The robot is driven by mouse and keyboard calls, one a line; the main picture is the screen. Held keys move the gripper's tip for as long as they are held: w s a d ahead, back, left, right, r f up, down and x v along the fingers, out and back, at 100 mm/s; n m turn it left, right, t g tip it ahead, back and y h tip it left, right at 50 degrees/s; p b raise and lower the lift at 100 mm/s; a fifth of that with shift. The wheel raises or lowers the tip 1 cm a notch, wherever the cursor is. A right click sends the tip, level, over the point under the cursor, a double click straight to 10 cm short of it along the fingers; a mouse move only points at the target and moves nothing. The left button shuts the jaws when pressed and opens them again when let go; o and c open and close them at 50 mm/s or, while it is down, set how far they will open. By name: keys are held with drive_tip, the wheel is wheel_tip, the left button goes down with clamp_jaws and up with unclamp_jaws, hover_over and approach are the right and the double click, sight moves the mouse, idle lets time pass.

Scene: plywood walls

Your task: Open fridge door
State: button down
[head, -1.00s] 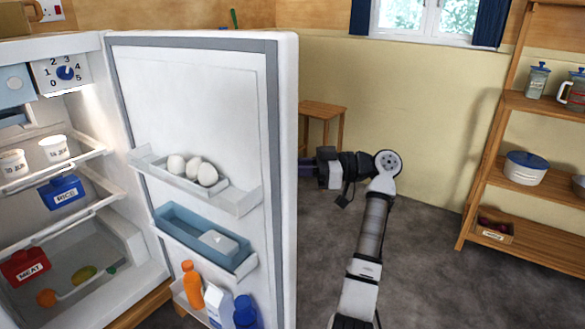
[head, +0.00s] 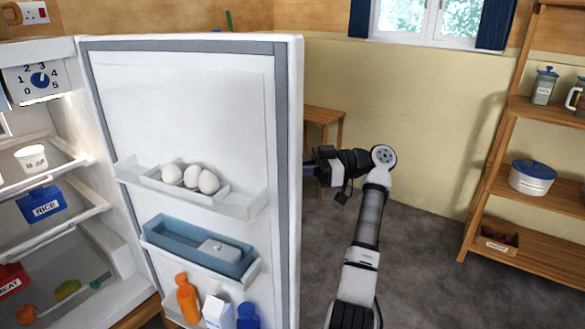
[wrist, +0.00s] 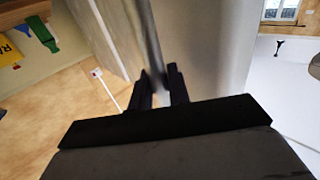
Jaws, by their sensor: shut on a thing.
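The fridge door (head: 180,110) stands wide open in the head view. Its white inner face and racks are turned towards me. The open fridge body (head: 115,210) is at the left. My arm reaches behind the door's free edge, and my gripper is mostly hidden there in the head view. In the wrist view my gripper (wrist: 158,92) has its two dark fingers on either side of the grey door handle (wrist: 150,45), shut on it. The door's outer face (wrist: 210,50) shows beside the handle.
Eggs (head: 191,179) and bottles sit in the door racks. A wooden stool (head: 325,118) stands behind the door. A wooden shelf unit (head: 490,180) stands at the right. Grey floor (head: 420,270) is clear between my arm and the shelves.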

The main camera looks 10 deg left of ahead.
drive_tip(key=c, duration=1.4)
unclamp_jaws()
drive_tip(key=shift+a, duration=0.1)
drive_tip(key=shift+b+v, duration=0.9)
drive_tip(key=shift+v, duration=6.05)
drive_tip(key=shift+r, duration=0.1)
